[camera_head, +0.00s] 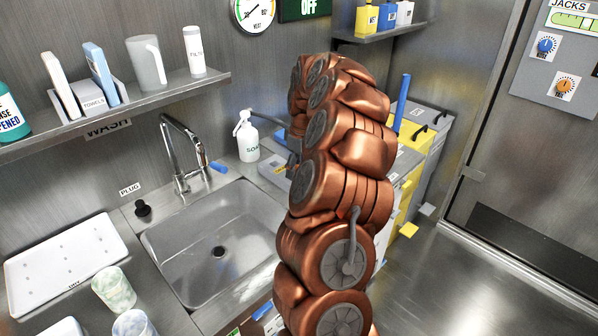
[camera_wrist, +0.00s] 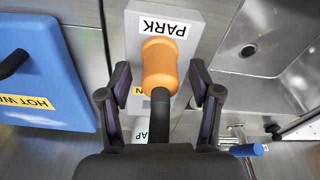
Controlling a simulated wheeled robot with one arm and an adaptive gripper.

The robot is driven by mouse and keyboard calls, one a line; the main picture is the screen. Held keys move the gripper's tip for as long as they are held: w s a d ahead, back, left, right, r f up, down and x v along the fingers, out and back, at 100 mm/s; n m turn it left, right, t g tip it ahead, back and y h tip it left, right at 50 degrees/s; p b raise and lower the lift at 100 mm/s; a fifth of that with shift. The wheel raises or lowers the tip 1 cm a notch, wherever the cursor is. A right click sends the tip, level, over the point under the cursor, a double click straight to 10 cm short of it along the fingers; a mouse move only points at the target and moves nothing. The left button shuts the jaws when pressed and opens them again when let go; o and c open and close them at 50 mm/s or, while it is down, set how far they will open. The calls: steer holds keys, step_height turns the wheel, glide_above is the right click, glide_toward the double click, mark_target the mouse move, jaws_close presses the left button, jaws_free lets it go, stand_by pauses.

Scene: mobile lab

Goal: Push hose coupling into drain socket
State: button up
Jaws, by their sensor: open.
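In the wrist view, an orange grip-like piece (camera_wrist: 160,62) with a black stem or hose (camera_wrist: 160,105) lies over a grey block marked PARK (camera_wrist: 140,22). I take it for the hose coupling. My gripper (camera_wrist: 158,74) is open, one finger on each side of the orange piece, with a gap at each side. I cannot make out a drain socket in either view.
The steel sink (camera_head: 215,245) has a tap (camera_head: 182,150) behind it; a soap bottle (camera_head: 247,136) stands to its right. A blue lid (camera_wrist: 45,75) with a black handle lies left of my gripper. A tray (camera_head: 65,262) and cups (camera_head: 114,288) are left of the sink.

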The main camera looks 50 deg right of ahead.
jaws_close()
stand_by(0.6)
